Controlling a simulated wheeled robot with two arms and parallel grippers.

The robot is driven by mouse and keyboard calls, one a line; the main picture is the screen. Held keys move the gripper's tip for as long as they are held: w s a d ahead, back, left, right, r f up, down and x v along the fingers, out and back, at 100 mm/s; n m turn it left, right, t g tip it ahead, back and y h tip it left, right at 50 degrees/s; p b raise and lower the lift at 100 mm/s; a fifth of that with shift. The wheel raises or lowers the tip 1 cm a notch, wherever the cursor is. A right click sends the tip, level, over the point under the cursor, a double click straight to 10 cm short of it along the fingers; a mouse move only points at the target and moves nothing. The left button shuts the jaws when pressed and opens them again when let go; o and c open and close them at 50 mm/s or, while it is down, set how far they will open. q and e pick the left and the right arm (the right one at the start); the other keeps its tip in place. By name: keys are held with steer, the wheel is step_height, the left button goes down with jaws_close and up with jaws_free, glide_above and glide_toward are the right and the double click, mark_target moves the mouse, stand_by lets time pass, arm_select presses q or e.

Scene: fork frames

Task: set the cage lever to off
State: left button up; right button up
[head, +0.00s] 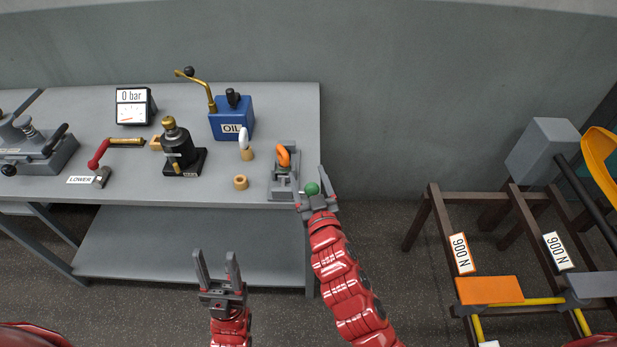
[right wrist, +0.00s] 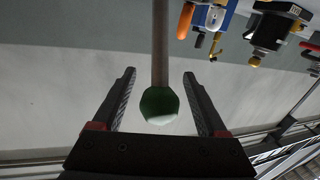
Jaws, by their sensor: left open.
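A lever with a green ball knob (head: 312,188) stands at the right front corner of the workbench; no label shows that names it the cage lever. In the right wrist view the green knob (right wrist: 159,104) sits on a pale rod. My right gripper (head: 310,184) is open around the knob, one finger on each side. In the right wrist view a gap shows between the knob and each finger (right wrist: 159,74). The lever's base is hidden or unclear. My left gripper (head: 215,254) is open and empty, in front of the bench's front edge.
On the bench (head: 225,170) are a grey fixture with an orange handle (head: 283,156), a blue oil can (head: 232,118), a black and brass device (head: 177,148), a gauge (head: 134,106) and a red-handled lever (head: 104,154). A dark frame (head: 440,215) stands at right.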

jaws_close()
stand_by(1.3)
